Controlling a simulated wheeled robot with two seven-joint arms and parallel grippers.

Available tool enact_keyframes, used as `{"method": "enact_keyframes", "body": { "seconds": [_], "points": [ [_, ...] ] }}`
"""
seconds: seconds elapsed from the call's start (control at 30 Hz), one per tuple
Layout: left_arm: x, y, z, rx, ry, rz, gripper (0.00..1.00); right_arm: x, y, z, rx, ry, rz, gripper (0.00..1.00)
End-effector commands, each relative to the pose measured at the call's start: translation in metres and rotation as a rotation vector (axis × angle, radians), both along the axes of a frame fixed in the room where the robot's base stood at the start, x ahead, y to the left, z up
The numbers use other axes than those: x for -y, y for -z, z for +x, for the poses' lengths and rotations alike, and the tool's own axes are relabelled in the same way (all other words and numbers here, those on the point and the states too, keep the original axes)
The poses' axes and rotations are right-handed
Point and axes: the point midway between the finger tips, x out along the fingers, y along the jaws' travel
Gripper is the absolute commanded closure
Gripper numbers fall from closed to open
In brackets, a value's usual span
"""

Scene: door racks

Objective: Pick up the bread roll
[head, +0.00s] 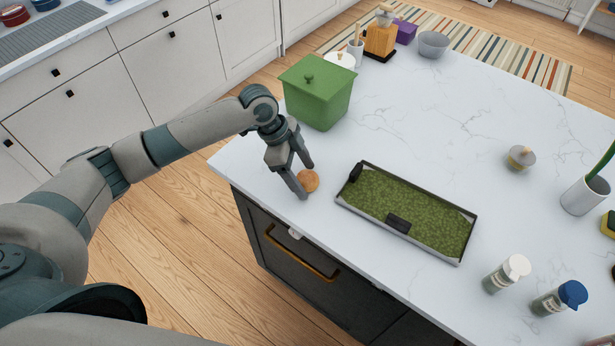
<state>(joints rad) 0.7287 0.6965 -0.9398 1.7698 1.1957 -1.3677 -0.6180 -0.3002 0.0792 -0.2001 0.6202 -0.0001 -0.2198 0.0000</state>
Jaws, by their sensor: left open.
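The bread roll (309,181) is small, round and orange-brown. It lies on the white marble counter near its left corner, between the green lidded pot and the green tray. My left gripper (307,182) points down at the roll with its fingers apart. One finger is at the roll's near left side and the other is just behind it. I cannot tell whether either finger touches the roll. My right gripper is not in view.
A green lidded pot (318,95) stands behind my left gripper. A shallow tray with green filling (408,210) lies to the right of the roll. Shakers (505,274) stand at the front right. The counter's left edge is close to the roll. The counter's middle is clear.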

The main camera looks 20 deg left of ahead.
Motion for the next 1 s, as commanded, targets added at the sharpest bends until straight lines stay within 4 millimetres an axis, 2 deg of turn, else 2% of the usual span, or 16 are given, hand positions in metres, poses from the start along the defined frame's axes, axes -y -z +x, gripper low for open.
{"method": "enact_keyframes", "body": {
  "seconds": [0.33,0.5,0.53,1.0],
  "points": [
    [0.0000,-0.0001,-0.0002,-0.001,0.000,0.000,0.31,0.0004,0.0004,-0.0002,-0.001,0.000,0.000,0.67],
    [0.0000,-0.0002,-0.0002,-0.001,0.000,0.000,0.72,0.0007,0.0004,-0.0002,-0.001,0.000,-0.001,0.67],
    [0.0000,-0.0002,-0.0002,-0.001,0.000,0.000,0.75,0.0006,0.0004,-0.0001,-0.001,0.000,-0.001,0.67],
    [0.0002,-0.0034,0.0000,0.001,0.002,-0.001,0.75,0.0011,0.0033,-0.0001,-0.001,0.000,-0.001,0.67]
  ]
}}
